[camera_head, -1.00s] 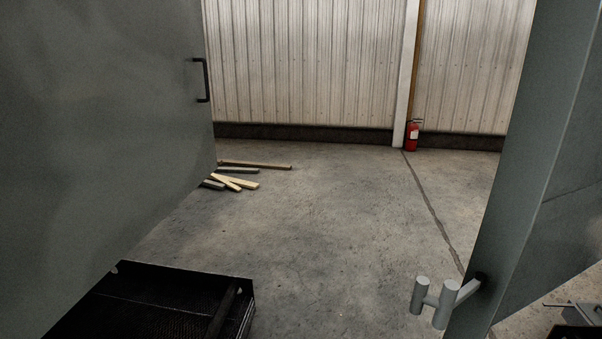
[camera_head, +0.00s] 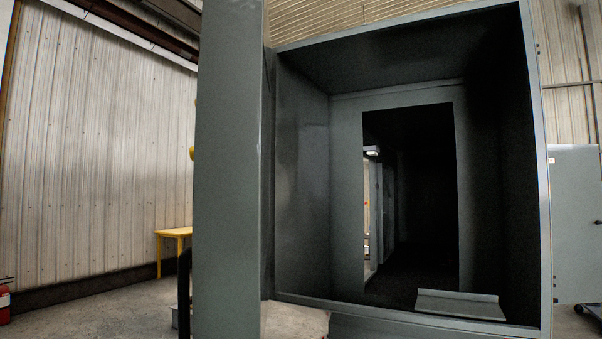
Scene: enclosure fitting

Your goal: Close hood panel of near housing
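A large grey housing (camera_head: 540,150) stands in front of me with its front open. Its dark inside shows, with a rectangular opening in the back wall. A tall grey panel (camera_head: 228,170) stands upright along the housing's left side, seen at a steep angle. It looks like the hood panel standing open, but I cannot tell for certain. A black bar (camera_head: 184,290), perhaps a handle, shows at its lower left edge. The lower end of the panel is out of the picture. Neither of my grippers is in view.
A bent grey plate (camera_head: 460,304) lies at the housing's bottom front. A yellow table (camera_head: 174,233) stands behind the panel at left. A red object (camera_head: 4,305) is at the far left. A grey cabinet or panel (camera_head: 577,225) with casters stands at right.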

